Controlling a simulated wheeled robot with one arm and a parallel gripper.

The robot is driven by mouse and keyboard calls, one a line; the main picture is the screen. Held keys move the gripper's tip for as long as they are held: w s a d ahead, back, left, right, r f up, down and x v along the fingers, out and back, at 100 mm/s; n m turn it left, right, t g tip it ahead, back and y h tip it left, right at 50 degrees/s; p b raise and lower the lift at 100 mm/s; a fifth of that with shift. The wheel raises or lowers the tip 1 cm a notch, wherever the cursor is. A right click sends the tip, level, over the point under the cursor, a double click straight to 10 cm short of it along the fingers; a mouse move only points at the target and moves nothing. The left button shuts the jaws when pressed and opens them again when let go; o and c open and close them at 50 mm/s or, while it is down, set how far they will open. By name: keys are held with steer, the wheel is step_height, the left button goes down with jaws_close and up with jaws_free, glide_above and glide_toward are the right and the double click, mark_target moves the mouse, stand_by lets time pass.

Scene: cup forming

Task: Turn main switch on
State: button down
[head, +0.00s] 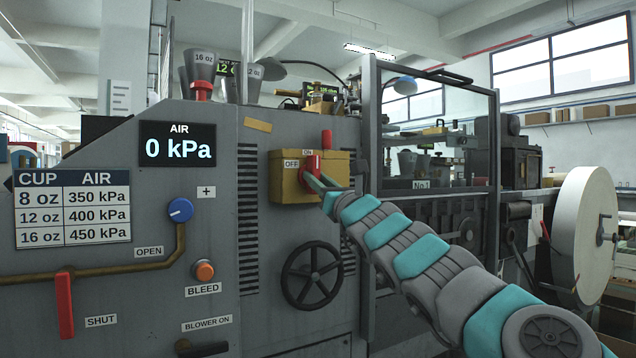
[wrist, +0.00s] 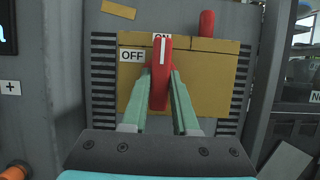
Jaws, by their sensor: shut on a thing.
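The main switch is a yellow box (head: 290,178) on the grey machine front, with a red handle (head: 312,162) on its face. In the wrist view the handle (wrist: 160,60) stands nearly upright, its white line pointing up at the ON label (wrist: 160,36), which it partly covers. The OFF label (wrist: 132,56) is left of the handle. My gripper (wrist: 160,88) is shut on the red handle, one green finger on each side. In the head view my gripper (head: 318,182) reaches the box from the lower right.
A red lever (head: 327,139) rises at the box's upper right. A black handwheel (head: 311,275) is below. The air display (head: 178,145) reads 0 kPa. A blue knob (head: 180,210), orange BLEED button (head: 204,270) and red valve handle (head: 65,305) are at left.

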steer(key=c, duration=0.7)
jaws_free()
steer(key=b+v, duration=0.6)
steer(key=v, duration=0.1)
steer(key=shift+s+d+f, duration=0.15)
steer(key=shift+s, duration=0.15)
